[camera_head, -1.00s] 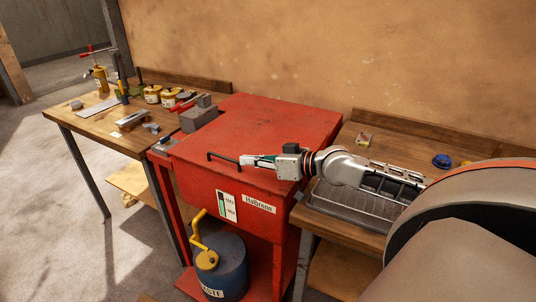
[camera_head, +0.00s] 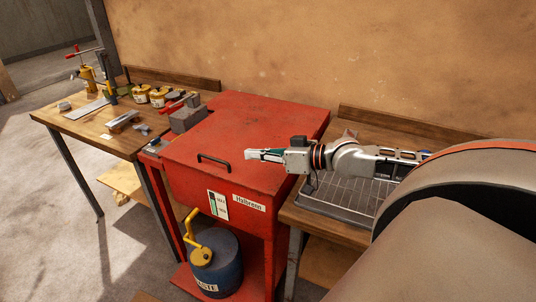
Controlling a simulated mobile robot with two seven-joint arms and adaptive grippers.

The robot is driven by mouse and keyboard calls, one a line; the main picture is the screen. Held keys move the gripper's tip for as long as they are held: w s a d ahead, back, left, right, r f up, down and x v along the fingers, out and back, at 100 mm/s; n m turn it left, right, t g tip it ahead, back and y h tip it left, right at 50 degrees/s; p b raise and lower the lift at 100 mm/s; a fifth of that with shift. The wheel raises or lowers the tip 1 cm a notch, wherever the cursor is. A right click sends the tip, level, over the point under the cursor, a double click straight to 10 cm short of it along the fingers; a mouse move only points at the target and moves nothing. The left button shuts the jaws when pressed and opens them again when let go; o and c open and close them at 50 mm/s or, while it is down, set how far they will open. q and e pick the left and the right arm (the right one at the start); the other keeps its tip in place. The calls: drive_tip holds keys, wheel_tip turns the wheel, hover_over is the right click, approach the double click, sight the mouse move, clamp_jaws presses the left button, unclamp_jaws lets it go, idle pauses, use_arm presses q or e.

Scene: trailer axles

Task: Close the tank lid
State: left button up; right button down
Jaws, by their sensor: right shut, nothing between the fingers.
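The red tank (camera_head: 255,218) stands between two benches. Its red lid (camera_head: 255,120) lies flat over the top and looks down. A black bar handle (camera_head: 213,161) sits at the lid's front edge. My right gripper (camera_head: 249,154) is shut and empty, above the lid's front part. It is to the right of the handle with a gap between them. My left gripper is not in view.
The left bench (camera_head: 97,133) carries a grey vise (camera_head: 187,117), yellow tins (camera_head: 157,97) and several tools. A wire rack tray (camera_head: 342,197) lies on the right bench under my right arm. A blue waste drum (camera_head: 216,265) stands below the tank.

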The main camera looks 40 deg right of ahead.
drive_tip(key=shift+p+v, duration=0.55)
drive_tip(key=shift+v, duration=1.55)
drive_tip(key=shift+s, duration=0.1)
drive_tip(key=shift+s, duration=0.1)
